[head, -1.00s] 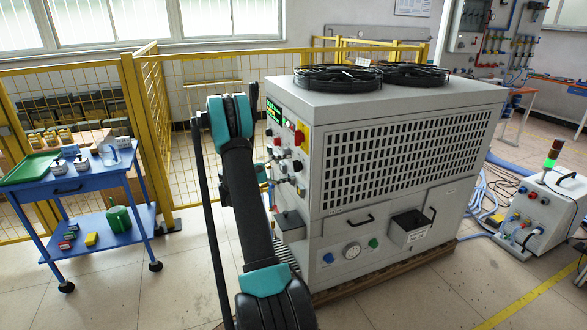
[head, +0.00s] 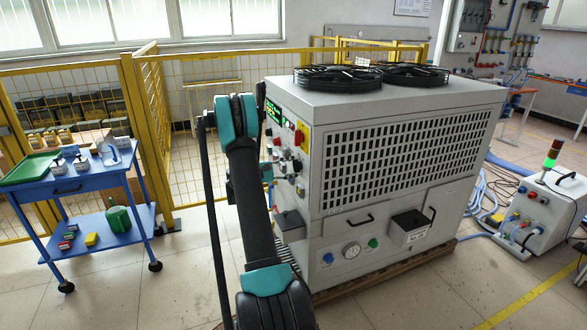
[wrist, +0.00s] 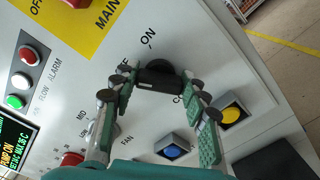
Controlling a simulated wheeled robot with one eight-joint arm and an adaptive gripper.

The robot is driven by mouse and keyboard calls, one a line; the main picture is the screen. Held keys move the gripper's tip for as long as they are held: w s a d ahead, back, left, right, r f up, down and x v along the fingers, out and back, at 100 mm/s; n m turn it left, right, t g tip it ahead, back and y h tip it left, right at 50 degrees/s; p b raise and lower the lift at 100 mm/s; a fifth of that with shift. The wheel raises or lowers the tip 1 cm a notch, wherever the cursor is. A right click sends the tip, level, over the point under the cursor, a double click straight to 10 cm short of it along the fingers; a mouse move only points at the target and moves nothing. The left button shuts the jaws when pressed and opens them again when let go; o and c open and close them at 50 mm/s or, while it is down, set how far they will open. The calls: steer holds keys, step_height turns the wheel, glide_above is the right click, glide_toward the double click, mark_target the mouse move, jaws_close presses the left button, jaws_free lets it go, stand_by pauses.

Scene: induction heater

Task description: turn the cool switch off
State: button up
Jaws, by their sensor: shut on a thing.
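The cool switch (wrist: 158,73) is a black rotary knob on the heater's light grey panel in the wrist view. An ON label shows beyond it; the OFF and COOL labels beside it are partly covered. My gripper (wrist: 160,84) has green padded fingers on both sides of the knob and is shut on it. The exact direction of the knob's pointer is hard to tell. In the head view, my arm covers much of the heater's control panel (head: 300,135), and the switch and fingertips cannot be made out.
A blue button (wrist: 172,151), a yellow button (wrist: 231,114) and a red knob (wrist: 72,159) sit close to my fingers. A blue cart (head: 75,184) and a yellow fence (head: 140,110) stand left of the heater (head: 400,185). Floor between cart and heater is clear.

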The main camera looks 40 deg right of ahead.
steer(key=shift+m, duration=2)
steer(key=o, duration=1.2)
steer(key=shift+a, duration=0.1)
steer(key=v, duration=1.1)
steer(key=shift+a, duration=0.4)
steer(key=shift+a+f, duration=0.1)
